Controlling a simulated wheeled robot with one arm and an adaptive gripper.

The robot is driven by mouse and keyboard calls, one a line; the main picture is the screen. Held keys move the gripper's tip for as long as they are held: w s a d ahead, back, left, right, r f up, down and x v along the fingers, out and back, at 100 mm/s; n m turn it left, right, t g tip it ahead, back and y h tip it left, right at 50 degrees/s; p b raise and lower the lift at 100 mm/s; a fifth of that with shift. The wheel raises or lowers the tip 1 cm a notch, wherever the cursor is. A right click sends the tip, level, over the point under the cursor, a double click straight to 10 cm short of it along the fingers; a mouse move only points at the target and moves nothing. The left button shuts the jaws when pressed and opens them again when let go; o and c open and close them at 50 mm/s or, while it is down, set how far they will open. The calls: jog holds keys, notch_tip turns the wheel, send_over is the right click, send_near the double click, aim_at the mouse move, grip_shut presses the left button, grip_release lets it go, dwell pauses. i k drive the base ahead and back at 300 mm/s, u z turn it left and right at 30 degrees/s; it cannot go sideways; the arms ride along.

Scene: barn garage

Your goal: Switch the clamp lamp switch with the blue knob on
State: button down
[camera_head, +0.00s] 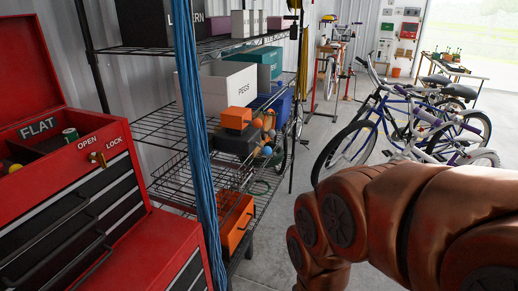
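I cannot make out a clamp lamp switch with a blue knob in this view. Several small boxes or panels hang on the far back wall, among them a red one (408,30) and a green one (384,45). They are too small for me to tell whether any carries a blue knob. My copper-coloured arm links fill the lower right and hide part of the floor. My gripper is out of view, so its state does not show.
A red tool chest (172,250) stands close on the left, marked OPEN and LOCK beside a brass key or latch (97,158). A blue cable bundle (192,130) hangs before a wire shelf (150,125). Bicycles (350,145) stand at right. Grey floor (290,180) lies between.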

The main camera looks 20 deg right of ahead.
aim_at(267, 151)
jog(key=u, duration=0.55)
jog(key=k, duration=1.35)
jog(key=u, duration=0.35)
jog(key=i, duration=0.8)
jog(key=z, duration=0.3)
